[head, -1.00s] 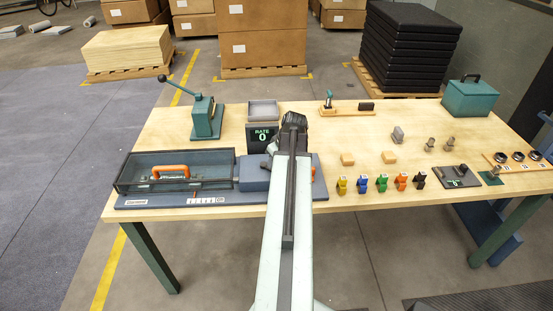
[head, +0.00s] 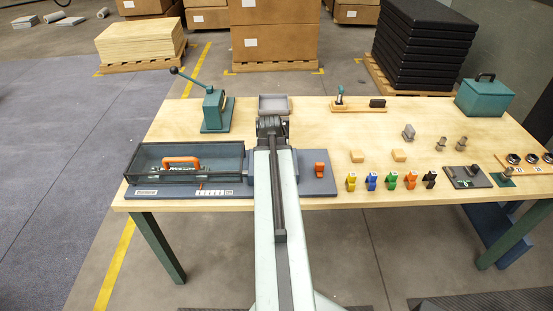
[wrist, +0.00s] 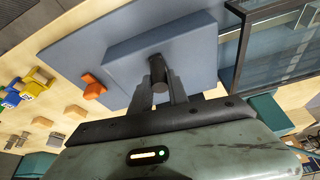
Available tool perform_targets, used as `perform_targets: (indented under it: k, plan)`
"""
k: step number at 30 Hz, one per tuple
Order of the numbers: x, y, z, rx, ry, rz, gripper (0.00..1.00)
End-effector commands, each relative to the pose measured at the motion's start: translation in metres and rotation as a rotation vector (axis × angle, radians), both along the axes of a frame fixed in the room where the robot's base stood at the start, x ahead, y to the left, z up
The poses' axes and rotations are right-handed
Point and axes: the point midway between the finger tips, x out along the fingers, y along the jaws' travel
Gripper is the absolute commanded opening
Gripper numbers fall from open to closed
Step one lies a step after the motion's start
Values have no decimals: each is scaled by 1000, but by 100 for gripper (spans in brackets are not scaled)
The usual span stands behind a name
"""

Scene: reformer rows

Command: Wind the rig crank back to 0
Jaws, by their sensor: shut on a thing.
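The rig is a blue-grey base (head: 325,188) at the front left of the table, with a clear-walled box (head: 222,158) on its left. An orange handle (head: 182,160) shows inside the box, and a small scale (head: 213,192) lies on the front edge. My arm covers the crank and the rate display in the head view, so no reading shows now.
An orange piece (head: 320,169) sits at the base's right end. Several coloured clips (head: 371,181) stand along the front edge to the right. A teal lever press (head: 215,110) and a grey tray (head: 273,104) stand behind.

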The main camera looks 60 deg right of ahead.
Motion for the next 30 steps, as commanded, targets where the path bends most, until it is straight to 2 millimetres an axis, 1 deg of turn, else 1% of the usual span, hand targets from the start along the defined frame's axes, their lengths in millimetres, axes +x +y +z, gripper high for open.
perform_targets:
  k: [9, 21, 22, 23, 24, 30]
  plan:
    - [4, 2, 0, 1, -2, -71, 0]
    - [5, 3, 0, 1, -3, -76, 0]
    - [5, 3, 0, 1, -3, -76, 24]
    - [5, 3, 0, 1, -3, -76, 32]
    - [5, 3, 0, 1, -3, -76, 42]
    - [4, 3, 0, 1, -1, -76, 42]
